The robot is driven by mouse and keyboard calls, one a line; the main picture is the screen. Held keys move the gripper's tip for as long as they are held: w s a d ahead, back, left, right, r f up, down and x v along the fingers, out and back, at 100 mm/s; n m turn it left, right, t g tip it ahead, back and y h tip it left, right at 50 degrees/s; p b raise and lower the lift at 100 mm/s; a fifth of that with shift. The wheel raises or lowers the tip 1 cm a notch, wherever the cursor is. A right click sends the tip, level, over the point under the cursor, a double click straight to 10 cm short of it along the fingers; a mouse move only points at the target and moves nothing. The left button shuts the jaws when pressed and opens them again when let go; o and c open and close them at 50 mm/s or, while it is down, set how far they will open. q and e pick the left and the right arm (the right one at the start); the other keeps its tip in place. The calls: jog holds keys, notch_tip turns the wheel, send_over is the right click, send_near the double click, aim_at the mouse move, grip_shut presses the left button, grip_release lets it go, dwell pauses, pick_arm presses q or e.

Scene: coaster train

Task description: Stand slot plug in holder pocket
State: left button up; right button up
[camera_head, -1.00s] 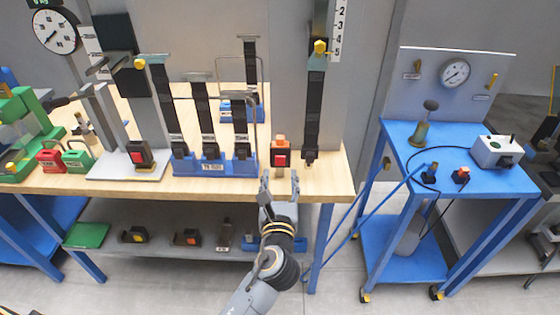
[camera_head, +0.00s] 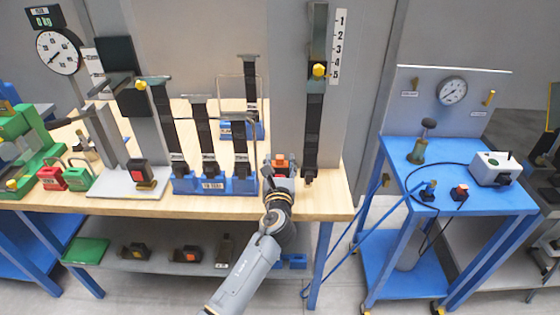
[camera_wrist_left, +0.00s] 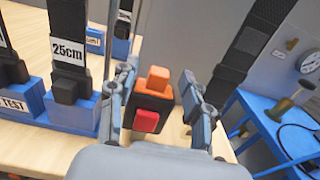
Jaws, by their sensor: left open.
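The orange slot plug (camera_head: 281,160) stands upright in the top of a black buckle with a red button, near the bench's right front edge. In the left wrist view the orange plug (camera_wrist_left: 157,80) and the black buckle (camera_wrist_left: 150,104) are between my left gripper's fingers. My left gripper (camera_head: 280,172) is open, one finger on each side of the buckle; I cannot tell whether they touch it. A blue holder (camera_head: 213,187) with several strap ends standing in it is to the left. I cannot tell which pocket is the plug's. My right gripper is not in view.
A black strap (camera_head: 312,130) hangs just right of the buckle. Another buckle (camera_head: 140,171) sits on a white plate to the left. A blue cart (camera_head: 463,200) stands at the right. The lower shelf (camera_head: 155,268) holds several small items.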

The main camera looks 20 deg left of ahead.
pick_arm(q)
jog(key=shift+c, duration=0.2)
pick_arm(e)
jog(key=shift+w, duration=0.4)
pick_arm(q)
grip_shut()
jog(key=shift+r, duration=0.1)
